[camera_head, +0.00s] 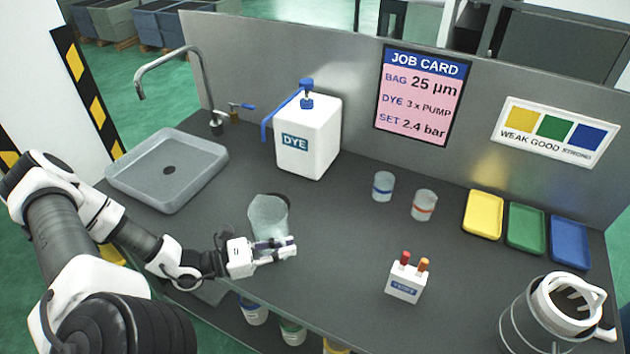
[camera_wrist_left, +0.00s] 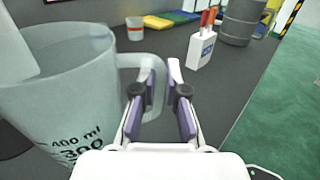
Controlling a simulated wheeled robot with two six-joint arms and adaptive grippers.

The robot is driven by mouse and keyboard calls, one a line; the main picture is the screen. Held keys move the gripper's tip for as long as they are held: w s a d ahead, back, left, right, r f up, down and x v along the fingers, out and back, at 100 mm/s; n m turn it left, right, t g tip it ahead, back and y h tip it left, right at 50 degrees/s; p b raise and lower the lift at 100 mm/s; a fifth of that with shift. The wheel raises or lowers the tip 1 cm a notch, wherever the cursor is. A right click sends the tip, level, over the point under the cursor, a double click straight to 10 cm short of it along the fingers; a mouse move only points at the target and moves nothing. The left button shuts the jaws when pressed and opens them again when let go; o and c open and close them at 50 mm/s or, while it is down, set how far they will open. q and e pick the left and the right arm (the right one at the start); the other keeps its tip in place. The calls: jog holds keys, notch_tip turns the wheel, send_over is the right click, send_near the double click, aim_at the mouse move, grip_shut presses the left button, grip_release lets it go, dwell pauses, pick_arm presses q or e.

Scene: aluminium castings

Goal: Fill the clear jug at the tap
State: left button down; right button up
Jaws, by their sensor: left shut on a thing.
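The clear jug (camera_head: 268,217) is at the left middle of the counter, upright and looking empty. In the left wrist view the jug (camera_wrist_left: 62,95) fills the left side, with its volume marks showing. My left gripper (camera_head: 278,247) is shut on the jug's handle, which shows between the fingers in the wrist view (camera_wrist_left: 158,98). I cannot tell whether the jug's base touches the counter. The tap (camera_head: 205,88) has a curved spout over the grey sink (camera_head: 190,180) at the back left. Its small blue lever (camera_head: 247,106) is beside it. No water stream shows. My right gripper is out of view.
A white dye bottle (camera_head: 308,145) with a blue pump stands behind the jug, right of the sink. Two small cups (camera_head: 383,187), a white test box (camera_head: 404,282), coloured trays (camera_head: 526,228) and a grey vessel (camera_head: 520,318) are farther right. Counter between jug and sink is clear.

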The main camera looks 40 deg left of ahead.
pick_arm(q)
jog(key=p+v, duration=0.1)
jog(key=v, duration=0.2)
jog(key=shift+a, duration=0.3)
jog(key=shift+d, duration=0.1)
